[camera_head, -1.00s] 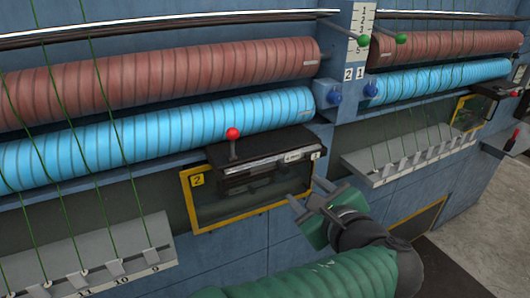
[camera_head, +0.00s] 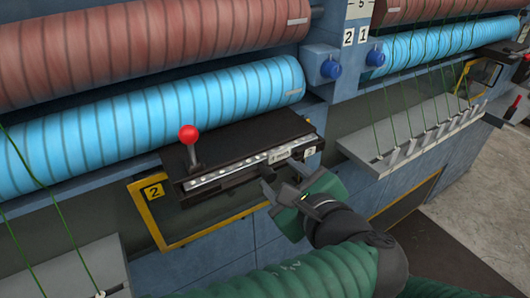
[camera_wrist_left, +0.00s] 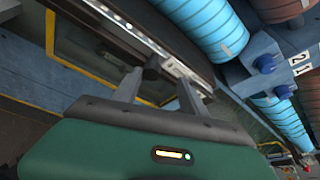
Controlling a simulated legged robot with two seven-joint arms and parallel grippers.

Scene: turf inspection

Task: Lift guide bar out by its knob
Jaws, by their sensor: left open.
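The guide bar (camera_head: 240,165) is a pale strip with a row of dots, lying in the front of a black unit (camera_head: 240,138). A small black knob (camera_head: 267,173) sticks out from its front. My left gripper (camera_head: 282,178) is open in front of the bar's right part, its fingertips close to the knob. In the left wrist view the knob (camera_wrist_left: 152,67) shows just beyond and between the two fingertips (camera_wrist_left: 161,77); I cannot tell whether they touch it. The bar (camera_wrist_left: 125,22) runs diagonally behind it. My right gripper is not in view.
A red ball lever (camera_head: 188,134) stands on the unit's left end. A blue roller (camera_head: 150,125) and a brown roller (camera_head: 150,40) lie behind. A yellow-edged window (camera_head: 150,215) is below. A grey threaded rack (camera_head: 410,145) is at right. Open floor (camera_head: 480,195) lies beyond.

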